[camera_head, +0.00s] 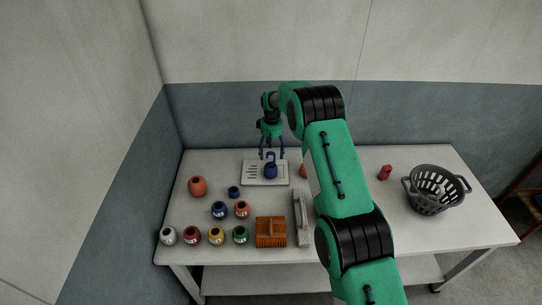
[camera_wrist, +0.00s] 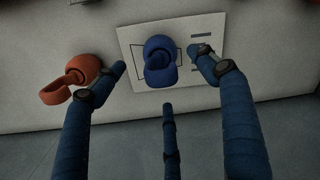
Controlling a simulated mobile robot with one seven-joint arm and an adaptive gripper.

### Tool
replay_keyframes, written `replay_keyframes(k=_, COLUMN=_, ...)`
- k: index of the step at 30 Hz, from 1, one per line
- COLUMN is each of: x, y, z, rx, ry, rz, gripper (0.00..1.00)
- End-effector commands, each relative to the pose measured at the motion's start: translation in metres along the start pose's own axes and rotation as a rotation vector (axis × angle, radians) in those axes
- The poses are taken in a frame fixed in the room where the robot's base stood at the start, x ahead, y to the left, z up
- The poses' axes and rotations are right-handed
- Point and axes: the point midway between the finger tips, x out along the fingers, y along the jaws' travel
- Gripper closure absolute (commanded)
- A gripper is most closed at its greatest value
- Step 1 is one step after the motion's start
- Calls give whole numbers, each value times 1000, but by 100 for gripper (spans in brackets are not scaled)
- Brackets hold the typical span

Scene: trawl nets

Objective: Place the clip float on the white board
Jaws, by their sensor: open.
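A blue clip float (camera_head: 270,171) with a loop on top sits on the white board (camera_head: 250,181), near the board's middle. In the wrist view the blue float (camera_wrist: 158,72) lies over a printed rectangle on the board (camera_wrist: 132,38). My gripper (camera_head: 273,157) is open above the board, its blue fingers spread around the float's sides. In the wrist view a gap shows between the fingers and the float. An orange float with a loop (camera_wrist: 80,77) lies just off the board; in the head view it is mostly hidden behind my arm.
Several coloured jars (camera_head: 216,235) stand at the table's front left, with an orange ball-like float (camera_head: 198,186) behind them. An orange slatted block (camera_head: 270,232) and a grey ribbed bar (camera_head: 302,218) lie near my arm. A red item (camera_head: 385,172) and dark basket (camera_head: 436,207) stand right.

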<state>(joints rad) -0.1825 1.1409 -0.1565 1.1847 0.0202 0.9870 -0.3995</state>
Motion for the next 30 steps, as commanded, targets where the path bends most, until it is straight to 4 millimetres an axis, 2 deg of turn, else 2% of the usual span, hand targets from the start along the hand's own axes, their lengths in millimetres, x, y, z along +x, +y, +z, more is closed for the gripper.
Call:
replay_keyframes(k=24, x=-1, y=0, z=0, rx=0, ry=1, rz=0, gripper=27)
replay_keyframes(k=30, x=-17, y=1, z=2, rx=7, ry=9, rz=4, gripper=27)
